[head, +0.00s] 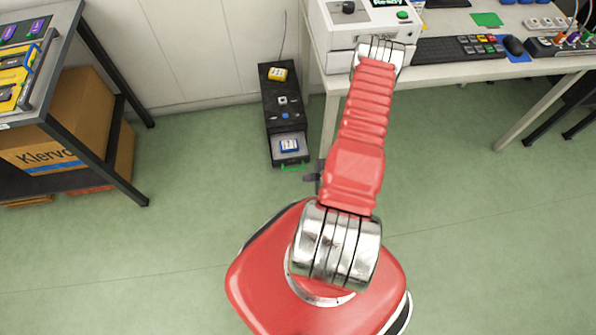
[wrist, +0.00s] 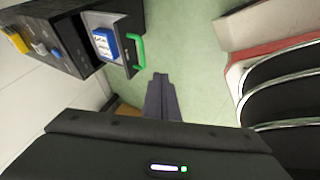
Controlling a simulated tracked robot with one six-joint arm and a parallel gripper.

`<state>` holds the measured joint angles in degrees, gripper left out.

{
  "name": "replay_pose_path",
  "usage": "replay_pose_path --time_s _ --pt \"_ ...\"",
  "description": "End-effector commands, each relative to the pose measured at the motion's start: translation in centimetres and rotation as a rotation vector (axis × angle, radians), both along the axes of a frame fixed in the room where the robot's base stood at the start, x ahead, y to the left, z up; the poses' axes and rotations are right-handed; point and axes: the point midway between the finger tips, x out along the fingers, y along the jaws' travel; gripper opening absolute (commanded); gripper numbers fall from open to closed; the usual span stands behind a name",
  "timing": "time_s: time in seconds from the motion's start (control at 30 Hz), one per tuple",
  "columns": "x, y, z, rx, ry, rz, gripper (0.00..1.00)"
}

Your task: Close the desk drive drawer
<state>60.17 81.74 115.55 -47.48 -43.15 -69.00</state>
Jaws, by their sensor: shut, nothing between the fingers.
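The black drive unit (head: 270,102) stands on the floor by the wall, left of the desk. Its drawer (head: 275,154) is pulled out at the near end, with a green handle (head: 293,168) on the front. A blue-and-white block (head: 289,145) lies in the drawer. In the wrist view the drawer's green handle (wrist: 138,52) and the blue block (wrist: 106,44) show at the upper left. My gripper (wrist: 161,77) is shut and empty, its tips just beyond the handle's outer side and apart from it in the picture. In the head view my arm mostly hides the gripper.
A yellow block (head: 278,74) sits on top of the unit. The desk (head: 480,75) with a white machine (head: 330,40) stands to the right. A dark-framed rack (head: 100,165) with a cardboard box (head: 75,120) stands at the left. Green floor (head: 190,190) between is clear.

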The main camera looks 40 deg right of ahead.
Motion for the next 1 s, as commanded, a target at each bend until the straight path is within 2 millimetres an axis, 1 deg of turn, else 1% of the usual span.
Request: replay_pose_path --time_s 0.67,0.7,0.8,1.0 --pt "4.9 0.6 -7.5 0.001 0.0 0.002 0.0" --pt "5.3 0.4 -7.8 0.0 -0.001 0.001 0.0" --pt "6.6 -0.5 -7.9 -0.002 -0.002 0.001 0.0" --pt "7.9 -1.5 -8.3 0.001 0.0 -0.001 0.0"
